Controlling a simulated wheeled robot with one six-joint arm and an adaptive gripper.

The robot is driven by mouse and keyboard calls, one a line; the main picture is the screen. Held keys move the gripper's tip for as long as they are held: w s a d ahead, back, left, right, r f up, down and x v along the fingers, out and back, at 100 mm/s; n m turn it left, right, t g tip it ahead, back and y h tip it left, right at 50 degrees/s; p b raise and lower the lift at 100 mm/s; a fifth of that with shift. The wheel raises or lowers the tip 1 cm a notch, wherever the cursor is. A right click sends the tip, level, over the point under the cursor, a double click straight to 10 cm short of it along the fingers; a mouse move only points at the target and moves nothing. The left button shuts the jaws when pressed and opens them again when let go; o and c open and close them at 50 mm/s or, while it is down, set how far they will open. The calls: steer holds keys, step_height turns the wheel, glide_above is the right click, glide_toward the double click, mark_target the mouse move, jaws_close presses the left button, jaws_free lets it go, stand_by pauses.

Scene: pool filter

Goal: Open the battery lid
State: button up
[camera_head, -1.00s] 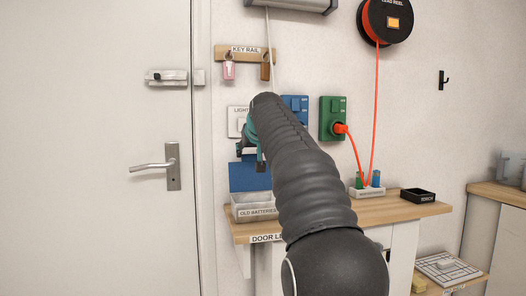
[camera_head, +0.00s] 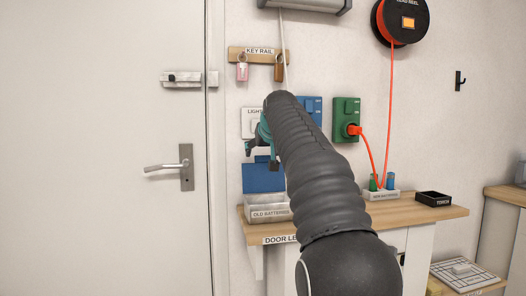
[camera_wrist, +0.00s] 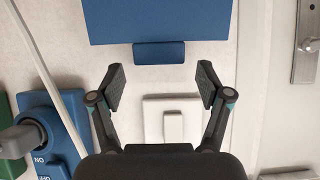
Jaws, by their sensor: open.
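The blue lid (camera_head: 263,178) stands upright against the wall at the back of the grey box labelled OLD BATTERIES (camera_head: 270,212), on the wooden shelf. In the wrist view the blue lid (camera_wrist: 158,20) fills the top middle, with a small blue tab (camera_wrist: 159,52) on its near edge. My gripper (camera_wrist: 161,82) is open and empty. Its two fingertips are spread on either side of the tab's line, a little short of it and not touching it. In the head view my gripper (camera_head: 264,150) is just above the lid, partly hidden by my arm.
A white light switch (camera_wrist: 172,122) is on the wall between my fingers. A blue switch (camera_wrist: 52,125) and a cord are at the left in the wrist view. The green socket (camera_head: 346,119) with its orange cable is right of my arm. The door (camera_head: 110,220) is at the left.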

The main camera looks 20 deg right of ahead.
steer(key=v, duration=1.2)
steer(key=s+a+f+g, duration=0.2)
steer(key=s+a+f, duration=0.1)
steer(key=s+f, duration=0.8)
steer(key=s+a+f+n+g+y, duration=0.1)
steer(key=s+a+f, duration=0.3)
steer(key=s+f, duration=0.8)
steer(key=s+a+f+g, duration=0.3)
steer(key=s+f, duration=0.8)
steer(key=f, duration=0.6)
steer(key=shift+s+a, duration=0.35)
steer(key=shift+s, duration=0.05)
